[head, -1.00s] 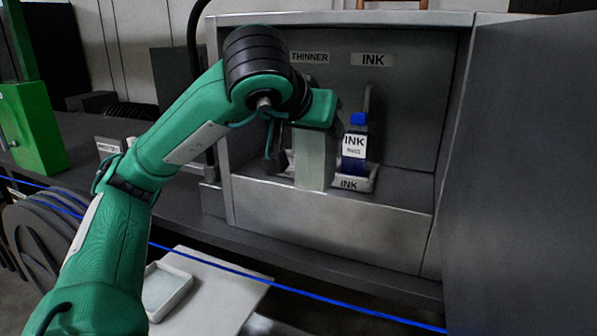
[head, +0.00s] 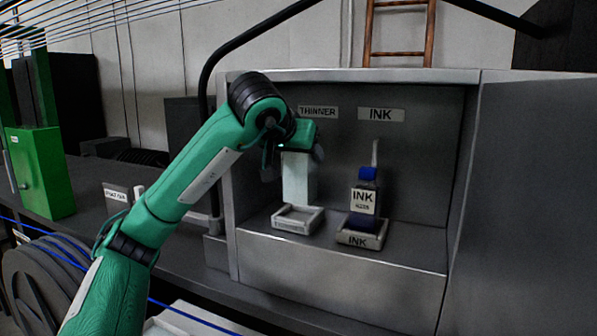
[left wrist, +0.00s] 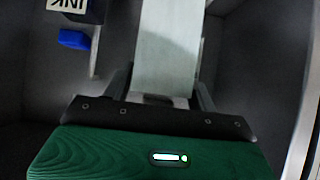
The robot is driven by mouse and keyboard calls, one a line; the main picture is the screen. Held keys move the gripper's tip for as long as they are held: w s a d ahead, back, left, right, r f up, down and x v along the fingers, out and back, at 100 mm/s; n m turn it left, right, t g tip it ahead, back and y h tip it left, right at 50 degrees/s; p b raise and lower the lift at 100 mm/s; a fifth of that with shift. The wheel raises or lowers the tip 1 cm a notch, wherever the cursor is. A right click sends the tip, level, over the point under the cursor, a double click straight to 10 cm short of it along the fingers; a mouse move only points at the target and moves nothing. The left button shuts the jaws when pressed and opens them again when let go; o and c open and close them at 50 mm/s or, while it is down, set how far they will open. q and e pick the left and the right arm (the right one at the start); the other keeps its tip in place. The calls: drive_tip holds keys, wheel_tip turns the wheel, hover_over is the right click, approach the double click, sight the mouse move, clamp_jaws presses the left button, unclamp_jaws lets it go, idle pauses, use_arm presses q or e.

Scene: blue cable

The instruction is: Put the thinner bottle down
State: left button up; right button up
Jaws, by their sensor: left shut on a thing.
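The thinner bottle (head: 298,182) is a pale whitish-green block shape, upright in the cabinet under the THINNER sign (head: 318,112). My left gripper (head: 293,153) is shut on its upper part. The bottle's base appears over or just behind the rim of a white tray (head: 297,225); I cannot tell whether it touches the tray. The left wrist view shows the bottle (left wrist: 168,45) between the fingers of my left gripper (left wrist: 162,88). My right gripper is not in view.
The blue ink bottle (head: 364,202) with a white label stands in the INK tray (head: 358,239), right of the thinner bottle. Cabinet walls close in the left side and back (head: 425,150). A blue cable (head: 180,311) and a reel (head: 45,285) are at lower left.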

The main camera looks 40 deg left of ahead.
use_arm(q)
drive_tip(key=w+a+p, duration=0.2)
drive_tip(key=w+a, duration=0.2)
drive_tip(key=a, duration=0.1)
wheel_tip(320, 180, down, 7)
drive_tip(key=shift+w, duration=0.4)
drive_tip(key=shift+f, duration=0.1)
drive_tip(key=o, duration=1.3)
